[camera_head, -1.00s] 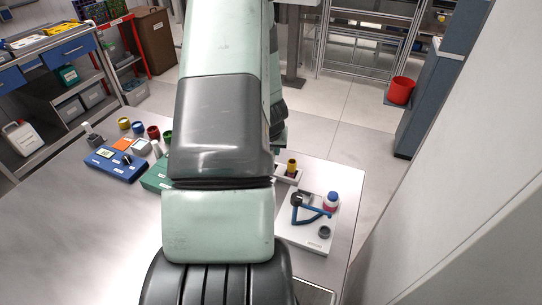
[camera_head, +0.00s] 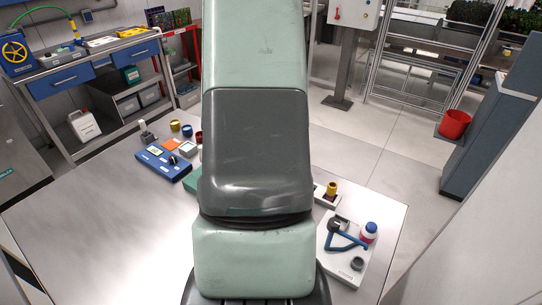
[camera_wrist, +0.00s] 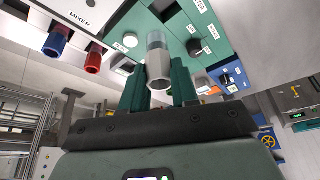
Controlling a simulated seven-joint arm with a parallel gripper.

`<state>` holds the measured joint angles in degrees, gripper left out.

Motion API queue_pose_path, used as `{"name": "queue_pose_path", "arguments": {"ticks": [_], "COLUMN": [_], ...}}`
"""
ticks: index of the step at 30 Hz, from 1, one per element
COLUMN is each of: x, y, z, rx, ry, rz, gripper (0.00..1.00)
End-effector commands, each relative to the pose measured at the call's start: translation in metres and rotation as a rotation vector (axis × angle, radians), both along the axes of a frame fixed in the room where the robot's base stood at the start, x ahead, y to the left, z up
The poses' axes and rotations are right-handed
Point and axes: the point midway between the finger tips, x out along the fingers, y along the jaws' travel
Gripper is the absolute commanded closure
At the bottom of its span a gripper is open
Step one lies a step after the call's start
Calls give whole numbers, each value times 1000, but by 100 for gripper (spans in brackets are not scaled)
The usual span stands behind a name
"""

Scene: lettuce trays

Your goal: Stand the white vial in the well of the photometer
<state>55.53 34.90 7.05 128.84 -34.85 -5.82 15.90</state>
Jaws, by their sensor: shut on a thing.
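My gripper (camera_wrist: 156,88) is shut on the white vial (camera_wrist: 158,68), whose far part looks clear or pale grey. The vial stands out past the dark green fingers toward a green device (camera_wrist: 130,22). The label on that device is cut off and ends in "TER", so it may be the photometer. I cannot tell whether the vial's far end touches it, and the well is not clearly visible. In the head view my arm hides the gripper, the vial and most of the green device (camera_head: 191,181).
A blue device (camera_head: 163,161) stands left of my arm. A white stand with a blue arm (camera_head: 350,258) is right. The front-left tabletop is clear.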

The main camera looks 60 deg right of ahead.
Motion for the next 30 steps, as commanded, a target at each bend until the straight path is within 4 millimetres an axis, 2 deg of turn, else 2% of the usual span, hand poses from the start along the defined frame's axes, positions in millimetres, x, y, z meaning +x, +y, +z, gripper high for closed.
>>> {"name": "queue_pose_path", "arguments": {"ticks": [2, 6, 21, 30], "x": [6, 9, 8, 8], "y": [10, 16, 15, 14], "z": [0, -5, -48, -55], "rx": [0, 0, 1, -1], "ry": [0, 0, 1, 0], "rz": [39, 62, 60, 57], "gripper": [100, 100, 100, 100]}}
